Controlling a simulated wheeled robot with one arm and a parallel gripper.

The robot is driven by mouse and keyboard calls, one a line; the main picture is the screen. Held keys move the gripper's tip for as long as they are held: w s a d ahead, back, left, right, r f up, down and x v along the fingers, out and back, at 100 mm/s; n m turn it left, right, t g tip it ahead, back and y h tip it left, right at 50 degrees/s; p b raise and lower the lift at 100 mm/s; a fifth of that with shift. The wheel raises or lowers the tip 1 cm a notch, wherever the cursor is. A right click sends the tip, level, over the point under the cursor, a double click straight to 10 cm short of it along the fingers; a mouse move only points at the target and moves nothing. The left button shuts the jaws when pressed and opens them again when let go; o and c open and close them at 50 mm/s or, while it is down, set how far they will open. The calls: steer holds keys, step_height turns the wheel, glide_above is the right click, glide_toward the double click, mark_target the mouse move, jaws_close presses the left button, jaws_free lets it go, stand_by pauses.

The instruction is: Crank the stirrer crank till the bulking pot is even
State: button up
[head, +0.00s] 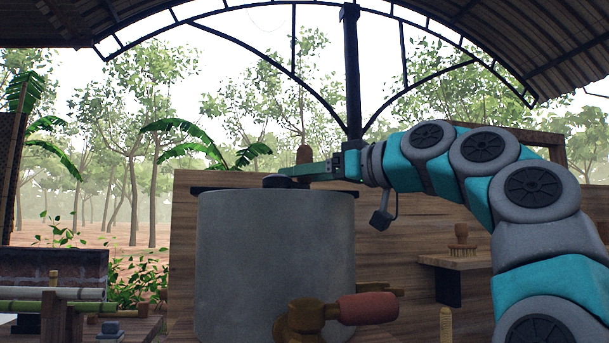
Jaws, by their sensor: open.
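The bulking pot (275,262) is a large grey cylinder in the middle of the head view. Its inside is hidden, as I see it from the side. A dark bar (210,189) shows along its top rim, with a round dark hub (277,181) near the middle. An upright brown knob (304,155), which looks like the stirrer crank's handle, rises just behind my gripper. My gripper (292,172) reaches in from the right over the pot's top, level and open. I cannot tell whether its fingers are around the handle or only in front of it.
A brass tap with a red handle (367,309) sticks out low on the pot's front. A wooden wall (410,235) stands behind. A small shelf (465,262) at right holds a wooden brush (461,240). Rollers (75,294) and a table are at lower left.

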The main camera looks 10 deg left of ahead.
mark_target(345, 191)
steer(key=b+v, duration=0.1)
steer(key=v, duration=0.6)
steer(key=shift+s+d, duration=0.2)
steer(key=shift+d, duration=0.15)
steer(key=shift+c, duration=0.2)
